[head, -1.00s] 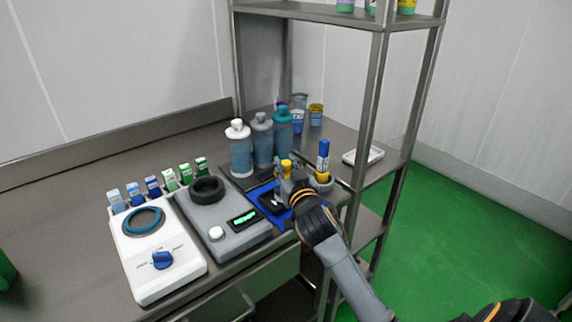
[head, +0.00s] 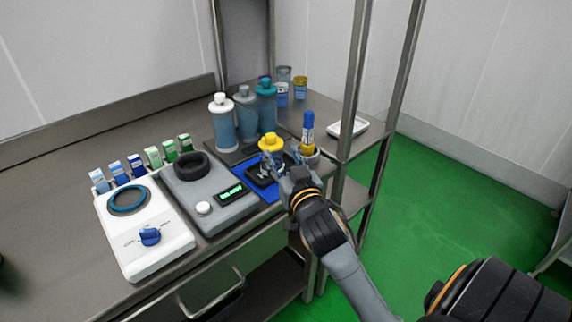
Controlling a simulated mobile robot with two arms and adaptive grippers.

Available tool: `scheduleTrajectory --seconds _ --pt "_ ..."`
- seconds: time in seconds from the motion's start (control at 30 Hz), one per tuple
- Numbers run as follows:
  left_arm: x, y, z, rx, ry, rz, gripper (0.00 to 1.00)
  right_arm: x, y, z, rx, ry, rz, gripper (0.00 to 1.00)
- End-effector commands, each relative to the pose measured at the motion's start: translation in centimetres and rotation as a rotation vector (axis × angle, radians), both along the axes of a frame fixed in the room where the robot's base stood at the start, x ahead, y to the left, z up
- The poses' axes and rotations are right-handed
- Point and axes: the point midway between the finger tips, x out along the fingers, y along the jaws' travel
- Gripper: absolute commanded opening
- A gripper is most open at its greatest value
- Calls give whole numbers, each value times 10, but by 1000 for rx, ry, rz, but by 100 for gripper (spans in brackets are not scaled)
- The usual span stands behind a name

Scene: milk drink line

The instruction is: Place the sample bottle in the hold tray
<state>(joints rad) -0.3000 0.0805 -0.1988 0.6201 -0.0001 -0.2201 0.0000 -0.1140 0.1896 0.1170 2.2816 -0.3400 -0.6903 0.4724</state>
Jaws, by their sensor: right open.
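A small bottle with a yellow cap (head: 271,142), which looks like the sample bottle, stands upright at the back of the blue mat (head: 270,194) on the bench. My right gripper (head: 280,160) is open just in front of it, its fingers low and close to the bottle. I cannot tell whether they touch it, and the bottle's lower part is partly hidden. A shallow white tray (head: 348,127), perhaps the hold tray, lies empty at the right end of the bench, behind the shelf post. My left gripper is not in view.
A blue-and-yellow marker (head: 308,132) stands in a cup right of my gripper. A grey device (head: 213,192) and a white one (head: 145,240) fill the front left. A shelf post (head: 355,75) rises before the white tray.

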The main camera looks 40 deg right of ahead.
Motion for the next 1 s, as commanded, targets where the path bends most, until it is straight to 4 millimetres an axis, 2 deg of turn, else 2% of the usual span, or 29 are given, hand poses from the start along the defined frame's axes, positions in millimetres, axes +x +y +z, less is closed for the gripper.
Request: scheduleTrajectory --seconds 0.1,0.23,0.83,0.93,1.0 --pt "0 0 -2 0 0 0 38 -16 5 -1 0 1 0 47" --pt "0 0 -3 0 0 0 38 -24 8 0 0 0 0 47" --pt "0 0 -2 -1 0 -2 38 -26 9 -2 1 5 1 47" --pt "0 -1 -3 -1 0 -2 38 -30 14 -19 10 66 6 47" --pt "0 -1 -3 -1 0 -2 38 -39 21 -44 21 162 15 47"
